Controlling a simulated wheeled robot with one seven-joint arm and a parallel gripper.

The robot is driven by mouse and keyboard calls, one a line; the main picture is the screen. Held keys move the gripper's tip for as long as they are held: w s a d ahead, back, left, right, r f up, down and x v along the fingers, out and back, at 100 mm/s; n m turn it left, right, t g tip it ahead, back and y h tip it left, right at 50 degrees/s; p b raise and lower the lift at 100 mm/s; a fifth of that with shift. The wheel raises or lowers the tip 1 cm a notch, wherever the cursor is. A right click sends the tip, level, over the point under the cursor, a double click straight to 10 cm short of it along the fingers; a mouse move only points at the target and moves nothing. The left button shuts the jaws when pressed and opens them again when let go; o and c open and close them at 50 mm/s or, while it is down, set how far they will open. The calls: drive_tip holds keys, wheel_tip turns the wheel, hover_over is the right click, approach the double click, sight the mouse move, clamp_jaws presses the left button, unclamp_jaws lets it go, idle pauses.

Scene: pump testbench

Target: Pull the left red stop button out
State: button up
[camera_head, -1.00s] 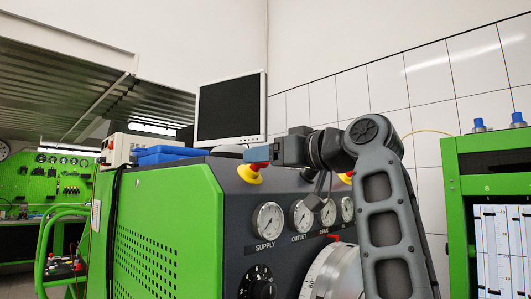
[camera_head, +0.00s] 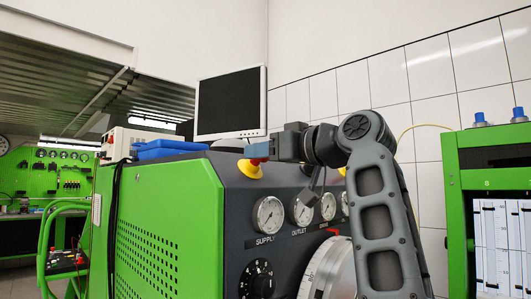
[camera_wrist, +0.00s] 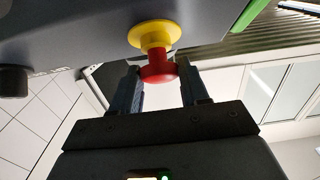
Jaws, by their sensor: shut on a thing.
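The left red stop button has a red knob on a round yellow base (camera_head: 250,170), on the sloped dark panel above the supply gauge. In the wrist view the red knob (camera_wrist: 158,73) sits between my two fingers, below the yellow base (camera_wrist: 156,34). My gripper (camera_head: 259,151) is shut on the knob, its blue fingertips at the button; it also shows in the wrist view (camera_wrist: 160,85). In the head view the fingertips hide most of the knob. A second yellow base (camera_head: 342,171) shows partly behind my arm.
Pressure gauges (camera_head: 268,214) and a black dial (camera_head: 258,279) lie below on the panel. A monitor (camera_head: 229,103) and blue boxes (camera_head: 165,150) stand on top of the green bench (camera_head: 165,205). A green unit (camera_head: 453,210) stands at the right.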

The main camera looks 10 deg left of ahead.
clamp_jaws()
drive_tip(key=shift+s+d+r, duration=0.3)
drive_tip(key=shift+d+r, duration=0.25)
drive_tip(key=shift+r, duration=0.1)
drive_tip(key=o, duration=1.1)
unclamp_jaws()
drive_tip(key=shift+c, duration=0.2)
drive_tip(key=shift+s, duration=0.1)
drive_tip(key=b+v, duration=0.2)
drive_tip(key=v, duration=0.5)
drive_tip(key=shift+s+d, duration=0.2)
drive_tip(key=shift+d, duration=0.05)
